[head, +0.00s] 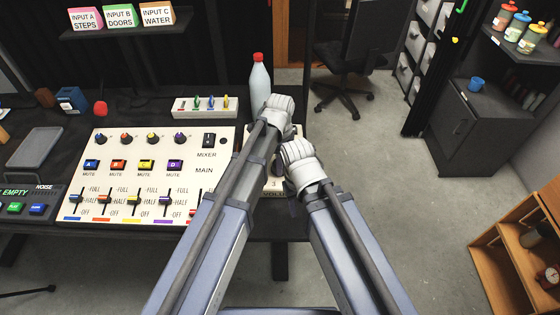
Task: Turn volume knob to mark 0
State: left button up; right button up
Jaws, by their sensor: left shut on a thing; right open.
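A pale box with a partly covered "VOLUME" label (274,194) and a mark "3" stands at the table's right end, right of the mixer. My two arms cover most of it, and its knob is hidden from view. My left gripper (279,105) is over the far part of this box, in front of the bottle. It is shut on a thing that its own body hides. My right gripper (296,151) is open, nearer and slightly to the right, over the box's right side. Its fingertips are hard to make out.
A mixer panel (196,150) with knobs, mute buttons and sliders lies left of my arms. A grey bottle with a red cap (260,81) stands just behind my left gripper. A small white switch box (200,111) is behind the mixer. Open floor lies to the right.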

pick_arm(q)
jog(key=c, duration=0.4)
jog(key=n, duration=2.1)
jog(key=shift+n, duration=0.4)
dwell(0.4)
